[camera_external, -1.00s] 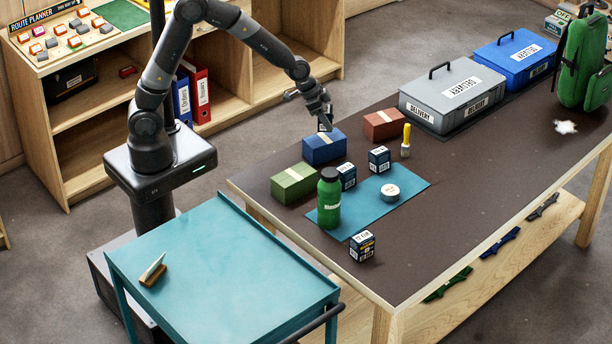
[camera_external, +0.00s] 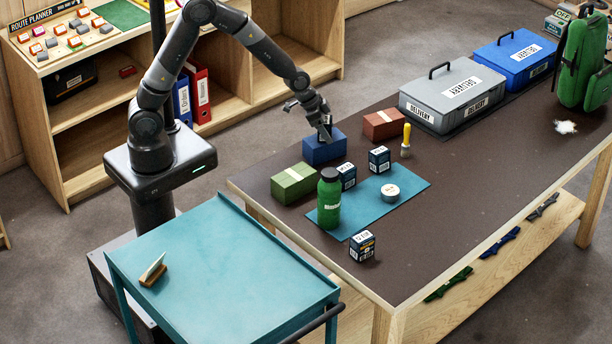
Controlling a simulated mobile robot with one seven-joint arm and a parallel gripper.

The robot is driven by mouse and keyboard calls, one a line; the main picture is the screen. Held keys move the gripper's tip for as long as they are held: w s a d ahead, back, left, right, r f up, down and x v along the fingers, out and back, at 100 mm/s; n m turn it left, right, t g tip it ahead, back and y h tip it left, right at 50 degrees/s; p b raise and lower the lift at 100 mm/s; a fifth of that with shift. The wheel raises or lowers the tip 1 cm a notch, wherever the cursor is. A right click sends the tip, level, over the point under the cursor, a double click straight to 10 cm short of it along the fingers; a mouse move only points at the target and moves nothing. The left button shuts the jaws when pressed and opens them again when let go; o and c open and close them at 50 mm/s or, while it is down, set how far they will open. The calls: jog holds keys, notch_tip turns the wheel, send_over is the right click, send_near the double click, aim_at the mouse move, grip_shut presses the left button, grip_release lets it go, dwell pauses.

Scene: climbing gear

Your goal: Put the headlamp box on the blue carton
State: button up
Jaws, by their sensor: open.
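The blue carton (camera_external: 323,151) stands at the table's back left edge, between a green carton and a red-brown one. My gripper (camera_external: 325,136) is open, pointing down, with its fingertips at the carton's top. A small dark shape with a pale patch shows between the fingers. It looks like a small box at the carton's top, but the fingers mostly hide it, and I cannot tell if it touches. Similar small dark labelled boxes stand behind the green bottle (camera_external: 347,177), on the teal mat's back edge (camera_external: 379,160) and near the front (camera_external: 362,247). Their labels are too small to identify the headlamp box.
The green carton (camera_external: 294,184), green bottle (camera_external: 329,203), round tin (camera_external: 390,193), yellow-handled tool (camera_external: 406,141) and red-brown carton (camera_external: 383,125) stand close by. Grey (camera_external: 430,103) and blue (camera_external: 505,68) delivery cases are farther back. The table's right front is clear.

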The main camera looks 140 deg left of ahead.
jog(key=shift+s+d+r, duration=0.15)
jog(key=shift+r, duration=0.45)
jog(key=v, duration=1.1)
jog(key=w+d+r+m+h, duration=0.1)
jog(key=w+d+r, duration=0.15)
jog(key=d, duration=0.45)
jog(key=w+d+r+m+t, duration=0.1)
jog(key=d+r+m, duration=0.15)
jog(key=d, duration=0.55)
jog(key=w+d+r+m+h, duration=0.1)
jog(key=w+d+r, duration=0.15)
jog(key=d, duration=0.45)
jog(key=s+d+r+m, duration=0.1)
jog(key=s+d, duration=0.3)
jog(key=d, duration=0.3)
jog(key=s+d+r+m+h, duration=0.1)
jog(key=s+d+m, duration=0.1)
jog(key=s+d, duration=0.2)
jog(key=s+d+m+h, duration=0.1)
jog(key=s+d, duration=0.3)
jog(key=d, duration=0.6)
jog(key=shift+d+r+t, duration=0.25)
jog(key=shift+r+t, duration=0.05)
jog(key=shift+r, duration=0.1)
